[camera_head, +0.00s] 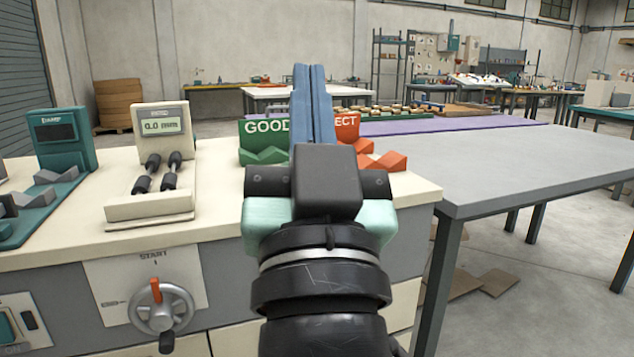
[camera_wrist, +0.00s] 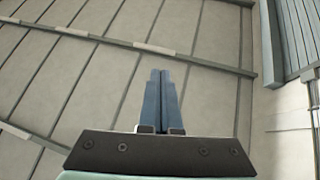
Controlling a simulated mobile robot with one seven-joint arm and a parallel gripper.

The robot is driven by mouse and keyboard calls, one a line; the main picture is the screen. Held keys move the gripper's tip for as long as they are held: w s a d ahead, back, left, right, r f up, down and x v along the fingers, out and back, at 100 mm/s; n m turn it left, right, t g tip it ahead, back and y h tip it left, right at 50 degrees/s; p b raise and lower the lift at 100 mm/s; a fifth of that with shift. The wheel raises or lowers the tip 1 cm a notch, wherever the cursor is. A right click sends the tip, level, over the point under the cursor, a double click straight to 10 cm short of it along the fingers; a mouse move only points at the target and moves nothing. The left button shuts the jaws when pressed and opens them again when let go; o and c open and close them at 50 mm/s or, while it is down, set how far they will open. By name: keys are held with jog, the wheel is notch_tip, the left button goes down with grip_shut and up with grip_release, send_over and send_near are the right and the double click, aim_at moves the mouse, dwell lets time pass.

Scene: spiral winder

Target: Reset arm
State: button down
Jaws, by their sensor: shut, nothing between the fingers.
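My gripper (camera_head: 310,68) points upward in the middle of the head view, in front of the workbench. Its two blue fingers are pressed together with nothing between them. The wrist view shows the same gripper (camera_wrist: 160,75) with its fingers shut, facing the ceiling and wall panels. My arm hides part of the bench top and part of the green and red signs behind it.
The cream workbench (camera_head: 226,205) carries a gauge reading 0.0 mm (camera_head: 160,125), a teal device (camera_head: 62,140), a green GOOD holder (camera_head: 262,138) and a red holder (camera_head: 372,150). A handwheel (camera_head: 162,308) is on its front. A grey table (camera_head: 500,165) stands at right.

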jog(key=s+r+t+h+p, duration=0.1)
jog(key=s+r+t, duration=0.1)
jog(key=s+r, duration=0.4)
notch_tip(320, 180, up, 38)
jog(key=p, duration=3.7)
jog(key=shift+s+d+h, duration=0.25)
jog(key=shift+d+h, duration=0.05)
jog(key=shift+h, duration=0.1)
jog(key=shift+a+r, duration=0.1)
